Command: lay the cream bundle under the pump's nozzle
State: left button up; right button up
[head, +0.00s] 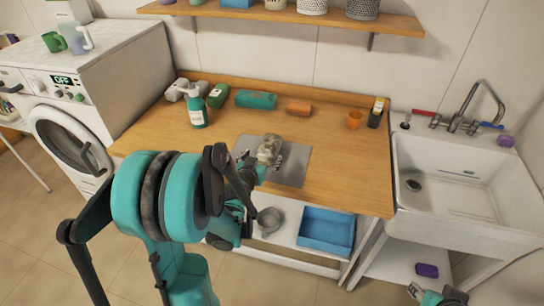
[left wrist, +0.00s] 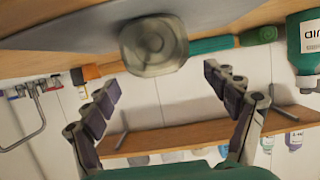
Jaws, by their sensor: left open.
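The cream bundle (head: 268,148) rests on the grey mat (head: 292,168) on the wooden worktop. In the left wrist view its rounded end (left wrist: 153,42) lies beyond the fingertips and looks blurred. My left gripper (head: 257,166) is at the near side of the bundle, partly hidden by my arm. In the left wrist view the left gripper (left wrist: 165,82) is open, with nothing between its fingers. The teal pump bottle (head: 197,112) stands left of the mat, and it also shows in the left wrist view (left wrist: 304,45). My right gripper (head: 438,297) is partly cut off at the bottom right.
A blue tray (head: 327,231) is on the lower shelf. A sink (head: 450,180) adjoins the right end.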

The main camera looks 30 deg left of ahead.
aim_at(267, 152)
pick_arm(q)
jog(key=b+x, duration=0.1)
jog(key=x, duration=0.1)
jog(key=f+b+x, duration=0.1)
jog(key=x, duration=0.2)
jog(key=shift+w+a, duration=0.1)
jog(key=shift+w, duration=0.1)
jog(key=shift+s+r, duration=0.1)
jog(key=shift+c, duration=0.3)
jog(key=c, duration=1.5)
